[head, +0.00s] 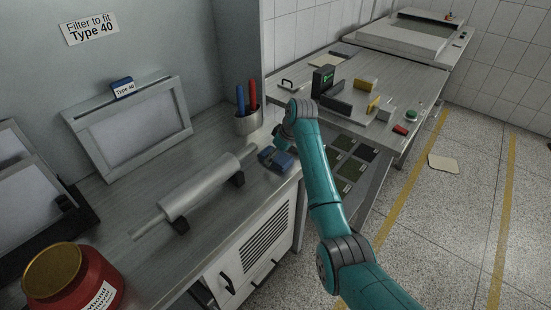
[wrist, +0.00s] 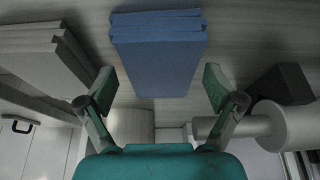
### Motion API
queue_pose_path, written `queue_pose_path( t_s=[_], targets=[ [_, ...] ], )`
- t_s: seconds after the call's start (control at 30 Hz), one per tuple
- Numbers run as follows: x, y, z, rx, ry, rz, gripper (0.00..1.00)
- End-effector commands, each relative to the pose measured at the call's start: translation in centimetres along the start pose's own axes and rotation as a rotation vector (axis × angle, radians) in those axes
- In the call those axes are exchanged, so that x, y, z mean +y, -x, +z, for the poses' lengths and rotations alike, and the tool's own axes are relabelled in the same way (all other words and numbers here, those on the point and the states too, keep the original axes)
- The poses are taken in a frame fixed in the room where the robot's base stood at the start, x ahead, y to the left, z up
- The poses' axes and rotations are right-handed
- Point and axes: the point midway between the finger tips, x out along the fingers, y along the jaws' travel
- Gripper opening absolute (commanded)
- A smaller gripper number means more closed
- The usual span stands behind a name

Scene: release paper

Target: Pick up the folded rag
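The folded rag (wrist: 160,55) is a blue, layered block lying on the grey metal bench. In the wrist view it sits top centre, between and beyond my open fingers, with clear space on both sides. My gripper (wrist: 158,82) is open and empty, and neither finger appears to touch the rag. In the head view the rag (head: 283,162) shows as a small blue shape near the bench's right edge, just below the end of my arm. My fingers are hard to make out there.
A metal roller (head: 205,187) on dark supports lies left of the rag; it also shows at right in the wrist view (wrist: 268,127). A pen cup (head: 248,122) stands behind. A grey layered stack (wrist: 45,50) is close to my left finger.

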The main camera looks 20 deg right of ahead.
Motion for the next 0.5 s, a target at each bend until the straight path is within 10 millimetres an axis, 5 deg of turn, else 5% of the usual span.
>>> queue_pose_path(
  t_s=[0.03,0.17,0.5],
  targets=[
    [0.0,0.0,0.0,0.0,0.0,0.0,0.7],
    [-0.01,0.0,0.01,0.0,0.0,0.0,0.38],
    [-0.01,0.25,-0.1,0.0,0.0,0.0,0.38]
  ],
)
